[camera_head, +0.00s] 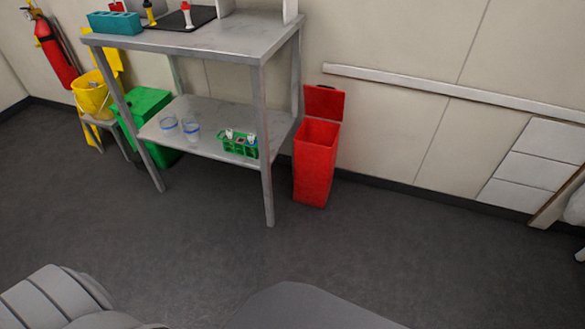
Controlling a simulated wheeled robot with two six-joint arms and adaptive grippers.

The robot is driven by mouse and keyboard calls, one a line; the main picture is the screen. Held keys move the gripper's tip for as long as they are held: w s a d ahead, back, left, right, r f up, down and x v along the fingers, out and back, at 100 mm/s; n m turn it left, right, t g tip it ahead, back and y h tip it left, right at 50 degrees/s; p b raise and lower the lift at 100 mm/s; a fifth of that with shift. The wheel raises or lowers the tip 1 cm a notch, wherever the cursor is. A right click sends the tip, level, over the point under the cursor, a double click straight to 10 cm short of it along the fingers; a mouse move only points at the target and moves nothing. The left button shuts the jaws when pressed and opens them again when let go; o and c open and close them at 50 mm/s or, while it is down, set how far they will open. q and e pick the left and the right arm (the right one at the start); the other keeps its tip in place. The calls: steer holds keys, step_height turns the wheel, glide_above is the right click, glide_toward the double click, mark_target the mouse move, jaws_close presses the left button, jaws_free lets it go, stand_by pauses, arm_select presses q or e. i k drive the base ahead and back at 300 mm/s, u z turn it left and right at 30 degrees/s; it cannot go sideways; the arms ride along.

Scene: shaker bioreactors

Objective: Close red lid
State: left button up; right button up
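A tall red bin (315,168) stands on the floor against the wall, just right of the metal table. Its red lid (324,102) is open, raised upright at the back and leaning near the wall. The bin's top opening faces up and its inside is partly visible. Neither of my grippers shows in the head view. Only grey parts of my own body appear along the bottom edge, well away from the bin.
A metal table (205,40) with a lower shelf (180,115) stands left of the bin, its front leg close to it. The shelf holds clear cups (191,130) and a green rack (238,146). A green bin (148,105) and yellow bucket (92,95) stand farther left. The front floor is clear.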

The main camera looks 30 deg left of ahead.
mark_target(327, 102)
steer(key=i, duration=0.4)
steer(key=u, duration=0.75)
